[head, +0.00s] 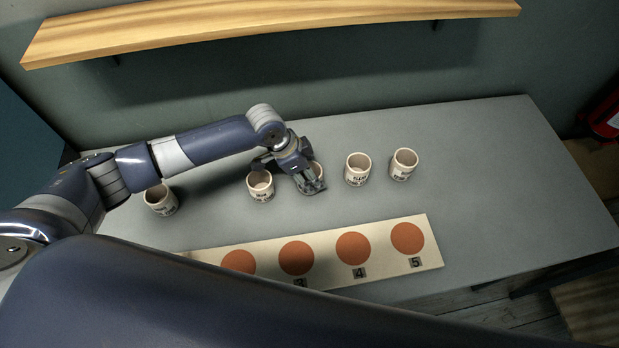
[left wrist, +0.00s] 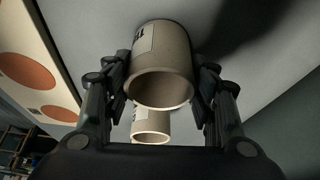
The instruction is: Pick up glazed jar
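Several beige jars with dark printed labels stand in a row on the grey table. My left gripper (head: 312,186) is at the middle jar (head: 318,172), which it partly hides. In the left wrist view this jar (left wrist: 162,80) sits between the two fingers of my left gripper (left wrist: 164,85), one close on each side. I cannot tell whether the fingers press on it. A label shows on its side, but I cannot read it, so I cannot tell which jar is the glazed one. Another jar (left wrist: 151,126) shows behind it. My right gripper is out of view.
Other jars stand at the left (head: 161,200), close left of my gripper (head: 261,186), and to its right (head: 358,169) and (head: 403,164). A pale board (head: 328,254) with orange discs and numbers lies in front. A wooden shelf (head: 270,25) hangs behind. The table's right side is clear.

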